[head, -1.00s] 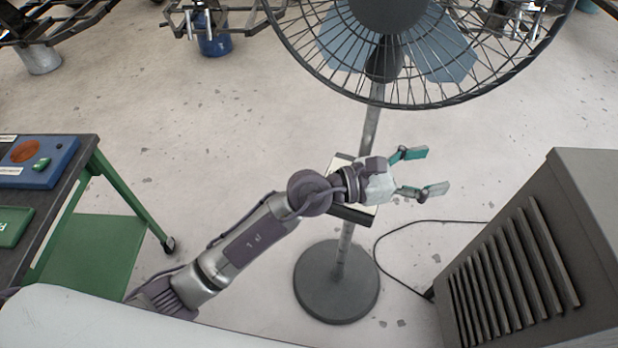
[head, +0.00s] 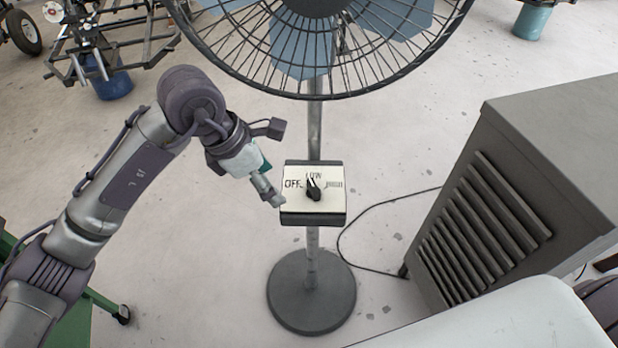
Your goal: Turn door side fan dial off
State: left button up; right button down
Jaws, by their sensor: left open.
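The pedestal fan (head: 312,50) stands ahead with a grey pole and a round dark base. A control box on the pole has a cream dial plate (head: 296,203) marked OFF on the left, LOW at the top and a blurred word on the right. The black dial knob (head: 314,192) sits in the middle, its narrow end pointing up toward LOW. My left gripper (head: 272,184) is open and empty, just left of the box, its fingers pointing toward the plate's left edge. One finger partly hides the other. I cannot tell whether a finger touches the box. My right gripper is out of view.
A grey louvred cabinet (head: 540,150) stands to the right of the fan. A black cable (head: 372,212) runs on the floor between them. A blue bucket (head: 112,84) and metal frames are at the back left. The floor left of the pole is open.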

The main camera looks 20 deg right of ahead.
pick_arm(q)
jog(key=p, duration=0.1)
send_over(313, 186)
jog(key=a, duration=0.2)
jog(key=shift+s+a+r, duration=0.15)
jog(key=shift+s, duration=0.05)
jog(key=x, duration=0.4)
jog(key=shift+p, duration=0.4)
jog(key=shift+w+d+f, duration=0.1)
jog(key=shift+d+f, duration=0.1)
jog(key=shift+f, duration=0.45)
jog(key=c, duration=0.9)
jog(key=shift+c, duration=1.3)
